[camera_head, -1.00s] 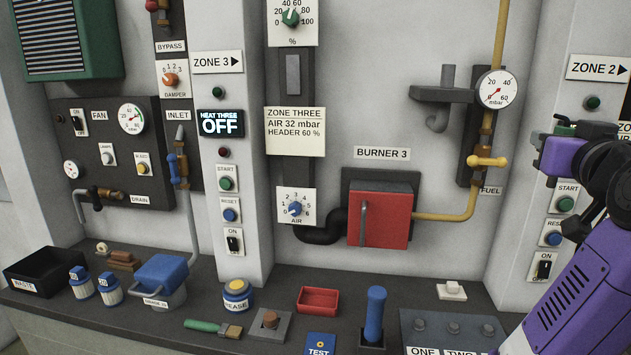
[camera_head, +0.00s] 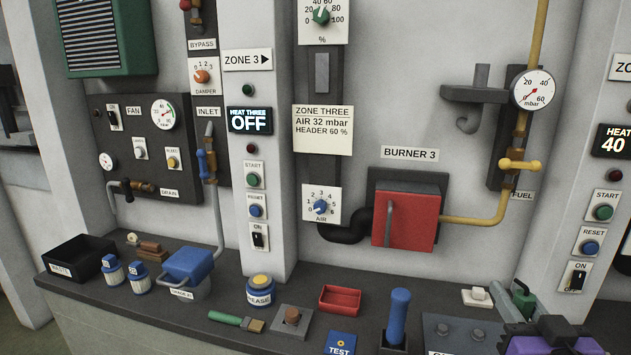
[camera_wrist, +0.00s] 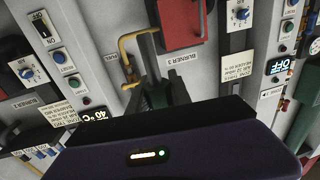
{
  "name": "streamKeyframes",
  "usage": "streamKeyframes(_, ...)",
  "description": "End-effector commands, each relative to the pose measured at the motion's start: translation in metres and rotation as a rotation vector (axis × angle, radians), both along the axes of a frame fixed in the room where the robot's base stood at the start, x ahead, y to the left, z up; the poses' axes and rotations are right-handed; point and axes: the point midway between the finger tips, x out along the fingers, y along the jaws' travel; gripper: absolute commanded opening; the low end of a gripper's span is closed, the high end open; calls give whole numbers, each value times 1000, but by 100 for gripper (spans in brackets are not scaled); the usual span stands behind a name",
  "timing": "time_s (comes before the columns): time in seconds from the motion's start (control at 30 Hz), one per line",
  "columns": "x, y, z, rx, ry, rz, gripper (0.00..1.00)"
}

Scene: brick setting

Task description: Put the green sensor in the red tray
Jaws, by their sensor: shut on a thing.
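The red tray (camera_head: 340,300) sits on the dark ledge in the head view, and it looks empty. My gripper (camera_head: 526,300) is at the lower right of the head view, to the right of the tray and apart from it. It is shut on the green sensor (camera_head: 523,297), a small dark green piece showing by the fingers. In the wrist view the green sensor (camera_wrist: 157,95) shows partly between the fingers, above the dark purple gripper body. Much of it is hidden.
A blue upright handle (camera_head: 398,315) stands between the tray and my gripper. A white switch (camera_head: 477,297) lies by my gripper. The red burner box (camera_head: 408,218) juts from the wall.

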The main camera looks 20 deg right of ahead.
Motion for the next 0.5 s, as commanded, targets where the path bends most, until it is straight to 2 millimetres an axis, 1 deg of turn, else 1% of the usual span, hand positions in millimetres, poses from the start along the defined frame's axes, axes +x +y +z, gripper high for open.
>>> streamKeyframes(0.03,-2,7,-21,3,13,19,0)
streamKeyframes(0.17,-3,29,-71,5,16,74,0)
streamKeyframes(0.2,-4,37,-88,6,16,95,0)
streamKeyframes(0.27,-5,49,-114,6,16,124,0)
streamKeyframes(0.3,-6,57,-132,7,16,146,0)
streamKeyframes(0.37,-7,70,-160,6,16,179,0)
streamKeyframes(0.4,-7,79,-179,7,16,203,0)
streamKeyframes(0.47,-8,92,-207,4,16,236,0)
streamKeyframes(0.5,-8,100,-225,3,14,257,0)
